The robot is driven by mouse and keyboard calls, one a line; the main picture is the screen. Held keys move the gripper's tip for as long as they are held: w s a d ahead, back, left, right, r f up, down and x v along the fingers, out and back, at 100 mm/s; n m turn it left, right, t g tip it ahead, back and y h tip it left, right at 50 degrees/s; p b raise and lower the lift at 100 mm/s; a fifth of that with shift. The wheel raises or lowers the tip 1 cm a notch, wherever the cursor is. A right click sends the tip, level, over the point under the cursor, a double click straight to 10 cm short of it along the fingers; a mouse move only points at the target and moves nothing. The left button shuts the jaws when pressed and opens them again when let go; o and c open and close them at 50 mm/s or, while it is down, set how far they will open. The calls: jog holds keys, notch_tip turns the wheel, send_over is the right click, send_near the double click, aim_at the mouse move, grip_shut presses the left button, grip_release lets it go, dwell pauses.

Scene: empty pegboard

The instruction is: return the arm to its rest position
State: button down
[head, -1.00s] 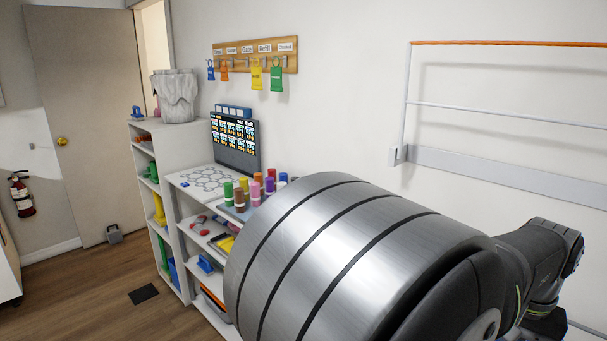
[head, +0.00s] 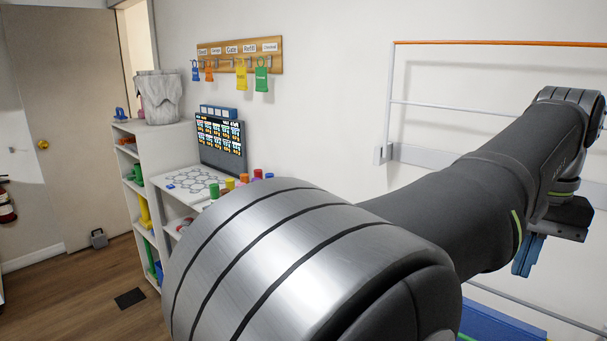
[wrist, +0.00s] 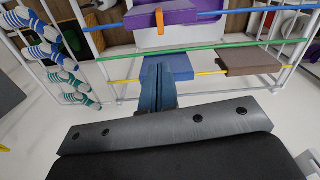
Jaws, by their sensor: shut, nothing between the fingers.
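My gripper (head: 527,255) is at the right of the head view, with its blue fingers pointing down below the dark wrist. My grey arm reaches from the bottom middle to the upper right and covers much of the view. In the wrist view the gripper's blue fingers (wrist: 158,84) lie together, shut and empty. They point towards a rack with coloured rails, apart from it as far as I can tell.
A white shelf unit (head: 128,160) stands at the left, partly hidden by my arm. A wall rack with an orange top rail (head: 480,43) is behind my arm.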

notch_tip(320, 180, down, 20)
jog(key=shift+r, duration=0.25)
jog(key=w+d+r+m+g+y, duration=0.1)
jog(key=w+d+r+g+y, duration=0.1)
jog(key=r, duration=0.7)
jog(key=shift+w+d+r, duration=0.4)
jog(key=shift+w+d, duration=0.15)
jog(key=shift+d, duration=0.05)
